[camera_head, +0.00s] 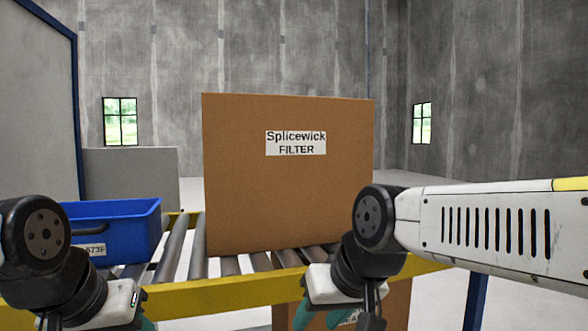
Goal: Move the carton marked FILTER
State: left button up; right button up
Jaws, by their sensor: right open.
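The brown carton (288,200) with the white label "Splicewick FILTER" stands upright on the roller conveyor (225,292) in the middle of the head view. My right gripper (320,316) is low at the carton's near side, in front of the yellow rail and apart from the carton. Its teal fingers are open and partly cut off by the lower edge. My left gripper (146,322) is at the lower left, left of the carton. Only a bit of its teal finger shows, so its jaws cannot be judged.
A blue bin (130,232) with a label ending in 573F sits on the rollers left of the carton. Another brown carton (396,304) is below the conveyor, partly hidden by my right arm. A grey panel (130,175) stands behind the bin. Open floor lies behind at right.

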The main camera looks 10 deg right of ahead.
aim_at(281, 172)
jog(key=z, duration=0.6)
jog(key=k+j+z, duration=0.15)
jog(key=j+z, duration=0.25)
jog(key=k+j+z, duration=0.2)
jog(key=z, duration=0.15)
jog(key=k+j+z, duration=0.1)
jog(key=k+j, duration=0.15)
jog(key=j, duration=0.25)
jog(key=k+j, duration=0.25)
jog(key=j, duration=0.2)
jog(key=k+j+z, duration=0.15)
jog(key=k+j, duration=0.15)
jog(key=j, duration=0.15)
jog(key=i+j, duration=0.25)
